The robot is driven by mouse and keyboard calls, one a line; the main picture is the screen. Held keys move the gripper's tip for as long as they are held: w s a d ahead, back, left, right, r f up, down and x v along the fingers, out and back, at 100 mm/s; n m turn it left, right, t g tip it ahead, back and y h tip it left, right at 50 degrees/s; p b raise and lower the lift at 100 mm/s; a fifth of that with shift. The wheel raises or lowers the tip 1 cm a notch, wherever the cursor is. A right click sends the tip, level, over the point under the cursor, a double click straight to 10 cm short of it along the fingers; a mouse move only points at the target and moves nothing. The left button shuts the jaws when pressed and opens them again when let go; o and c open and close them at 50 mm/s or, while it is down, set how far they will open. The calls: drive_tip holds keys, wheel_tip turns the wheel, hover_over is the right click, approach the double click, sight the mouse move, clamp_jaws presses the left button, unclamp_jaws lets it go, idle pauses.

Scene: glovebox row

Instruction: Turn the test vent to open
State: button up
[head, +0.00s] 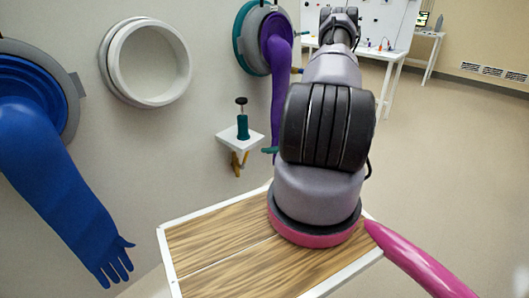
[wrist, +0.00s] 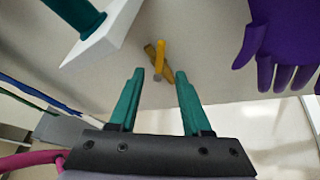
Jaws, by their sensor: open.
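A brass fitting with a yellow lever, which looks like the test vent (wrist: 160,52), sits low on the pale wall. In the head view the vent (head: 237,163) shows just under a small white shelf. In the wrist view the lever hangs roughly downward, slightly slanted, with a grey tip at its lower end. My gripper (wrist: 159,76) has its two teal fingers spread, with the lever seen in line with the gap between them. Nothing is held. I cannot tell how far the fingertips are from the lever. In the head view my arm hides most of the gripper.
A purple glove (head: 277,75) hangs right of the vent; a blue glove (head: 60,170) hangs far left. A white round port (head: 106,68) is between. Open floor (head: 460,150) lies to the right.

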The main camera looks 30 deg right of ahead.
sight(246, 157)
drive_tip(key=shift+d+f+n, duration=0.1)
drive_tip(key=shift+d+n, duration=0.05)
drive_tip(key=shift+n, duration=0.15)
clamp_jaws()
drive_tip(key=d+f+n+t+y, duration=0.1)
drive_tip(key=d+f+n+y, duration=0.3)
drive_tip(key=n, duration=0.7)
drive_tip(key=d+f+n+t+y, duration=0.1)
drive_tip(key=d+n, duration=0.4)
drive_tip(key=n, duration=0.6)
drive_tip(key=s+a+r+x, duration=0.1)
drive_tip(key=x, duration=1.2)
drive_tip(key=shift+s+r, duration=0.2)
drive_tip(key=shift+s, duration=0.2)
